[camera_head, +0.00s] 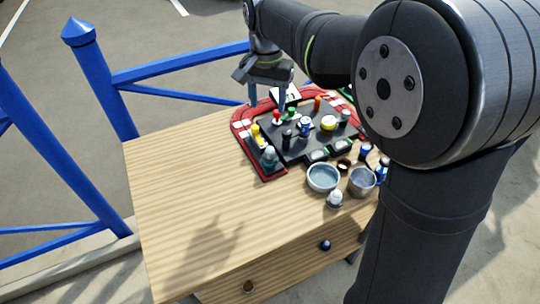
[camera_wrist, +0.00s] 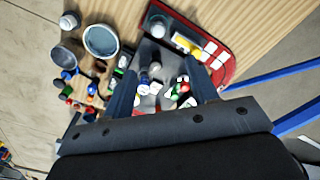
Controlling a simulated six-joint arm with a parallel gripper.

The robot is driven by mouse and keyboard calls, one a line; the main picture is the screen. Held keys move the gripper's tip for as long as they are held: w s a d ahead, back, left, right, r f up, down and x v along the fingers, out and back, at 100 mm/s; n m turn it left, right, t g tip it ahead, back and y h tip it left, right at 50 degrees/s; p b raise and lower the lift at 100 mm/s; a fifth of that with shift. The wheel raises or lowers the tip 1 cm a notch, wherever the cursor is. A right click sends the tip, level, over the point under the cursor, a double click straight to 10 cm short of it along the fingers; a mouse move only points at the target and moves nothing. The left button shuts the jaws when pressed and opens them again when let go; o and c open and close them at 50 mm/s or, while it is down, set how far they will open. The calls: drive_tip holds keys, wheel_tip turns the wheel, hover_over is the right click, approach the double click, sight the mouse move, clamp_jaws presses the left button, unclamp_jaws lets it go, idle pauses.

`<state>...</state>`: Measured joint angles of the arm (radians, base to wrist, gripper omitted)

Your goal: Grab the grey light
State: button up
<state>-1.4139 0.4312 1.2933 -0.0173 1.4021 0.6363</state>
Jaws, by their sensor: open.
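My gripper (camera_head: 270,96) is open above the far side of a dark tray on the wooden table. In the wrist view its two fingers (camera_wrist: 160,70) spread over the tray, with small items between and beyond them. A greyish upright piece (camera_head: 269,156) stands at the tray's near left corner. A small grey piece (camera_wrist: 155,68) shows between the fingers, next to a dark upright cylinder. I cannot tell which, if either, is the light. The fingers hold nothing that I can see.
The dark tray (camera_head: 295,148) has a red track-like border (camera_head: 240,125) and holds several crowded small items, including a yellow one (camera_head: 328,123). A bowl (camera_head: 323,178), a metal cup (camera_head: 361,181) and a white-topped bottle (camera_head: 335,199) stand nearer. The table's left side is clear. Blue railings (camera_head: 180,70) stand behind.

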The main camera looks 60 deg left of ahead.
hover_over(270, 147)
drive_tip(key=f, duration=1.1)
drive_tip(key=shift+s+d+f, duration=0.3)
drive_tip(key=shift+s+f, duration=0.05)
drive_tip(key=shift+f, duration=0.05)
drive_tip(key=shift+w+a+f, duration=0.1)
drive_tip(key=shift+w+f, duration=0.05)
drive_tip(key=shift+f, duration=1.15)
drive_tip(key=shift+w+a+f, duration=0.1)
drive_tip(key=shift+w+f, duration=0.05)
drive_tip(key=shift+f, duration=1.15)
drive_tip(key=c, duration=1)
drive_tip(key=shift+c, duration=0.2)
